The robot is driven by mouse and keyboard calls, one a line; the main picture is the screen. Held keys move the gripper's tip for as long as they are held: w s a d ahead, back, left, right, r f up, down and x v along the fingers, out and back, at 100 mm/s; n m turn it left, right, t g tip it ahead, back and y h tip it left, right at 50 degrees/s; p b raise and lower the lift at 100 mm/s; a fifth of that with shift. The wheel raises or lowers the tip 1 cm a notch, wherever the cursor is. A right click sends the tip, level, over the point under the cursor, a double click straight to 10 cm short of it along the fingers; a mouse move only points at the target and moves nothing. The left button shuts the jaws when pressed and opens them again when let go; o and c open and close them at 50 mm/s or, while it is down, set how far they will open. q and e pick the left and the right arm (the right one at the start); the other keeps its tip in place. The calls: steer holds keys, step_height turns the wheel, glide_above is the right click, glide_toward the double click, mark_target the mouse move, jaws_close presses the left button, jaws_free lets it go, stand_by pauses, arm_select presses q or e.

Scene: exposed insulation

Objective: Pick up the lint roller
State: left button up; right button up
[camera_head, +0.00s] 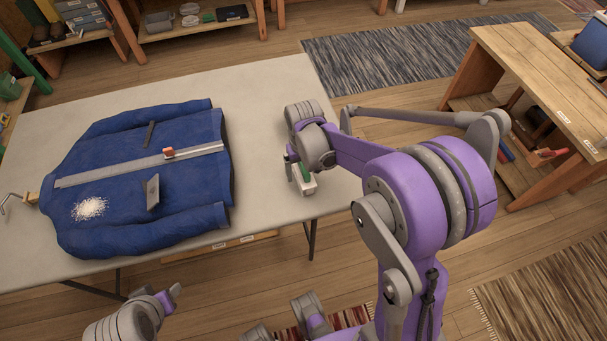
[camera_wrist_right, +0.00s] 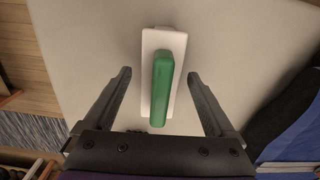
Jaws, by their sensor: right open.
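A white block with a green bar-shaped handle, which I take for the lint roller (camera_head: 308,188), lies on the grey table (camera_head: 265,110) near its right edge. In the right wrist view the lint roller (camera_wrist_right: 163,85) lies lengthwise between the fingers, apart from both. My right gripper (camera_wrist_right: 158,78) is open and empty, its fingers either side of the object; how high it is above the table is unclear. In the head view my right gripper (camera_head: 298,168) partly covers the object. My left gripper (camera_head: 172,296) is off the table's front edge, its jaws unclear.
A blue jacket (camera_head: 110,135) lies left on the table, with a metal rule (camera_head: 120,168), an orange piece, dark tools and white powder on it. A wooden bench (camera_head: 530,60) stands at the right. The table between jacket and lint roller is clear.

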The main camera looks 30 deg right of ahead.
steer(key=shift+f, duration=0.35)
jaws_close()
steer(key=shift+r+p, duration=0.5)
steer(key=shift+r, duration=4.55)
